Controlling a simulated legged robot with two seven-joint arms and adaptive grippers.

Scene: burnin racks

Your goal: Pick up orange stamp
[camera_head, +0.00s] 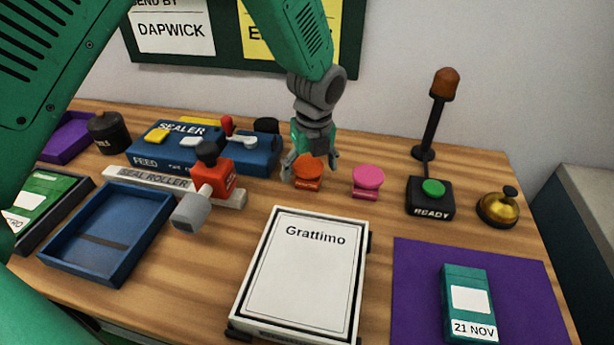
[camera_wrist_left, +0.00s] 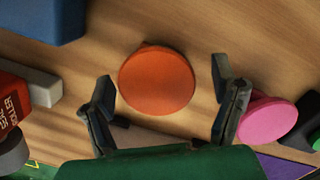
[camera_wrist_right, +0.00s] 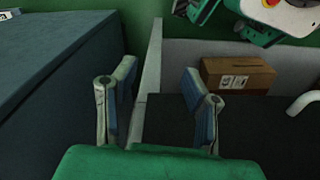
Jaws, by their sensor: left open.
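The orange stamp (camera_head: 307,172) stands on the wooden table in the head view, between the sealer and the pink stamp (camera_head: 368,181). In the left wrist view the orange stamp (camera_wrist_left: 157,81) shows its round top just beyond and between the fingers. My left gripper (camera_head: 309,165) is open and above the stamp, with its fingers on either side of it; I cannot tell whether they touch it. My right gripper (camera_wrist_right: 158,105) is open and empty in the right wrist view, away from the table objects.
The blue sealer (camera_head: 160,150) and seal roller (camera_head: 205,185) are to the left. The Grattimo board (camera_head: 305,275) lies in front. A READY button (camera_head: 431,197), lamp (camera_head: 434,115) and bell (camera_head: 498,207) stand to the right. A cardboard box (camera_wrist_right: 237,75) shows in the right wrist view.

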